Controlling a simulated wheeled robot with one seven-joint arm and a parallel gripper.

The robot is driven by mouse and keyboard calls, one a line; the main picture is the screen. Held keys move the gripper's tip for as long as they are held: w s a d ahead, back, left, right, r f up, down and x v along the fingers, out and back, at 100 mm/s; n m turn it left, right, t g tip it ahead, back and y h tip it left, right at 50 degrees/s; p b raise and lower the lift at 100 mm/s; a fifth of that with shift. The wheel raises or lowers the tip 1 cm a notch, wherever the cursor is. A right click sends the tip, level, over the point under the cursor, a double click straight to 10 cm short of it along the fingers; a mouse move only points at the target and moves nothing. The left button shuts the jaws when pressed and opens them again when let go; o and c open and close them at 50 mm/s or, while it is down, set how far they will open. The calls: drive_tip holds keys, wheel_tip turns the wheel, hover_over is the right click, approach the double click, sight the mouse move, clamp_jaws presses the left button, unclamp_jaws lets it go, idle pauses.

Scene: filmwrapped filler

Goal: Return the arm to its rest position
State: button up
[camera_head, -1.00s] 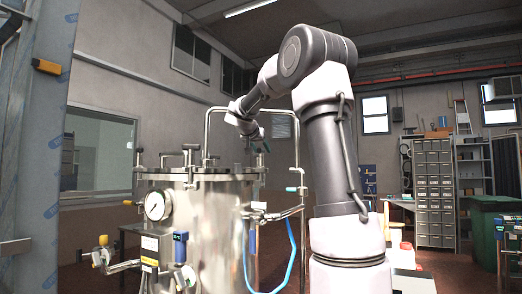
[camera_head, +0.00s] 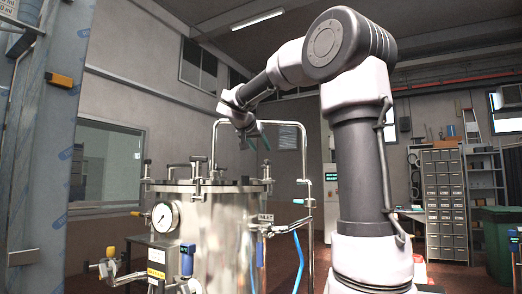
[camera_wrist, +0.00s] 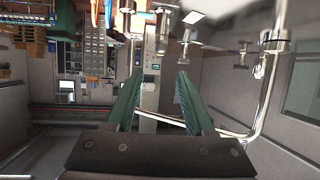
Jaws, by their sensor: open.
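My arm rises at the right of the head view, bends at a large dark elbow and reaches left. My gripper (camera_head: 258,136) hangs at its end, above the right side of the steel vessel (camera_head: 213,230) and apart from it. In the wrist view my gripper (camera_wrist: 158,103) shows two green fingers spread apart with nothing between them. The vessel has a flat lid with clamps, and a pressure gauge (camera_head: 164,217) on its front left.
A bent steel pipe (camera_head: 306,165) stands right beside the vessel, close behind my gripper; a pipe (camera_wrist: 262,100) also curves along the right in the wrist view. A tall column (camera_head: 52,150) stands at the left. Drawer cabinets (camera_head: 444,200) and a green bin (camera_head: 500,240) stand at the right.

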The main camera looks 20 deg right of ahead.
idle(0.3)
drive_tip(key=s+a+f+n+g+y, duration=0.1)
drive_tip(key=s+a+f+y, duration=0.2)
drive_tip(key=s+f, duration=0.5)
drive_tip(key=s+a+f+n+y, duration=0.2)
drive_tip(key=s+a+f+y, duration=0.2)
drive_tip(key=s+f, duration=0.4)
drive_tip(key=s+a+f+n+g+y, duration=0.1)
drive_tip(key=s+a+f+y, duration=0.3)
drive_tip(key=s+f, duration=0.4)
drive_tip(key=s, duration=0.5)
drive_tip(key=shift+a+g, duration=0.25)
drive_tip(key=shift+g, duration=0.05)
